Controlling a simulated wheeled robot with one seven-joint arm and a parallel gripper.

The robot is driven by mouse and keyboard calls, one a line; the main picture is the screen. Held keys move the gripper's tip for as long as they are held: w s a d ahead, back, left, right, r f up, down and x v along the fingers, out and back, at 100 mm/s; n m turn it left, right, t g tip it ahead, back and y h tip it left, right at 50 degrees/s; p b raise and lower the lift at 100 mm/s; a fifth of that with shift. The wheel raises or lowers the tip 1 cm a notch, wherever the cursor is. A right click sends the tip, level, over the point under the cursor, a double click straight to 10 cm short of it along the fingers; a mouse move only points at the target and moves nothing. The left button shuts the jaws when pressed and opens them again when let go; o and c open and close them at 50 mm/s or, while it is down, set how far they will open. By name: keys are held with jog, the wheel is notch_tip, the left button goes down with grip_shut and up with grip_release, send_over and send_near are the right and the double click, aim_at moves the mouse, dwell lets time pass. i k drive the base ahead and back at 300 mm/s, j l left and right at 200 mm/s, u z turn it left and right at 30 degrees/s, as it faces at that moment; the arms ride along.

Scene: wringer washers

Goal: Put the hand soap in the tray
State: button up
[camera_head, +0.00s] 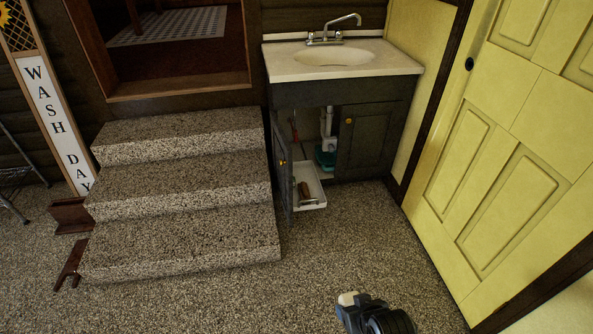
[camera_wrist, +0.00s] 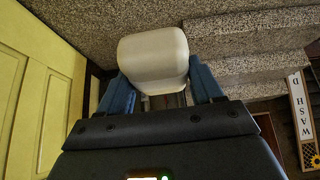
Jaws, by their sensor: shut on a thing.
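The hand soap, a smooth white rounded thing, is held between the blue fingers of my gripper (camera_wrist: 158,82) in the wrist view. The soap (camera_wrist: 153,55) also shows in the head view (camera_head: 348,298) at the bottom edge, above the carpet. My gripper is shut on it. The white tray (camera_head: 318,204) sticks out of the open cabinet under the sink, ahead of and left of my gripper and well apart from it. A brownish item lies in the tray. I cannot make out the tray in the wrist view.
The dark sink cabinet (camera_head: 373,140) has its left door (camera_head: 282,170) swung open beside the tray. A teal item (camera_head: 325,158) sits inside, behind the tray. Speckled steps (camera_head: 180,240) stand to the left, a yellow door (camera_head: 500,160) to the right. The carpet between is clear.

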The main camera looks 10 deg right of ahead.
aim_at(301, 179)
jog(key=i+z, duration=0.2)
jog(key=i, duration=0.6)
jog(key=i+j+z, duration=0.15)
jog(key=i, duration=0.65)
jog(key=i+l+u, duration=0.1)
jog(key=i, duration=0.35)
jog(key=i+l+u, duration=0.1)
jog(key=i+l, duration=0.5)
jog(key=i, duration=0.3)
jog(key=u, duration=0.05)
